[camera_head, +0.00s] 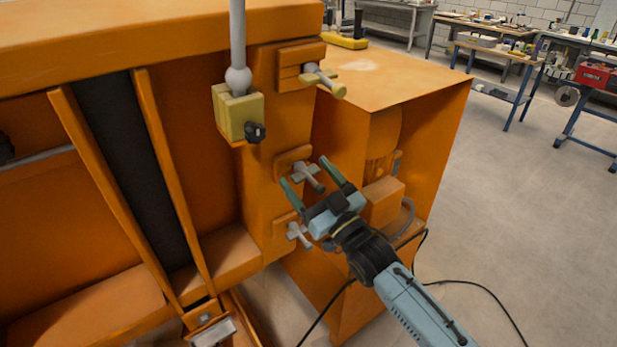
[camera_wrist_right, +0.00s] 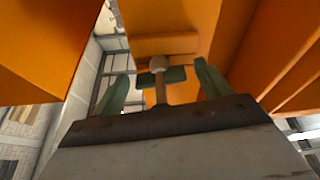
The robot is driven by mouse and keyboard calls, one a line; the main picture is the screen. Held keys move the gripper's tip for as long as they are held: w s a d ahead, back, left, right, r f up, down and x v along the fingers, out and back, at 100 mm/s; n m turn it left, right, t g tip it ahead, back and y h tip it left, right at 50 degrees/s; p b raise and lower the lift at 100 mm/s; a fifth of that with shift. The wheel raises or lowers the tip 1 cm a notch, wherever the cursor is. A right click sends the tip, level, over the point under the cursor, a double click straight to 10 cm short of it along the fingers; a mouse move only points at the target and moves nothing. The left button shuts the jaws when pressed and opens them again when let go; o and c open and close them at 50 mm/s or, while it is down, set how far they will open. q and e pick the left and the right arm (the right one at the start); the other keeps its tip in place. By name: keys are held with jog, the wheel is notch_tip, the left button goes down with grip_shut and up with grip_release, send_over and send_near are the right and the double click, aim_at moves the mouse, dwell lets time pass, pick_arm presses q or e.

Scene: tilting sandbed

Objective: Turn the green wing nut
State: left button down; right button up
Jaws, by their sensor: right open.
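A wing nut with dark green wings (camera_wrist_right: 175,75) and a pale rounded knob stands between my fingers in the wrist view. In the head view it matches the middle nut (camera_head: 309,175), which looks grey-green there, on an orange block of the machine's side. My right gripper (camera_head: 305,170) is open, its two green fingers spread on either side of this nut. In the wrist view the fingers (camera_wrist_right: 160,85) show gaps on both sides, so they look apart from the nut. My left gripper is not in view.
A yellowish nut (camera_head: 325,83) sits above and a pale grey one (camera_head: 298,234) below. A yellow-green block with a black knob (camera_head: 238,112) hangs on a grey rod to the left. An orange cabinet (camera_head: 410,85) stands close on the right; black cables lie on the floor.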

jog(key=b+v, duration=0.1)
jog(key=v, duration=1.2)
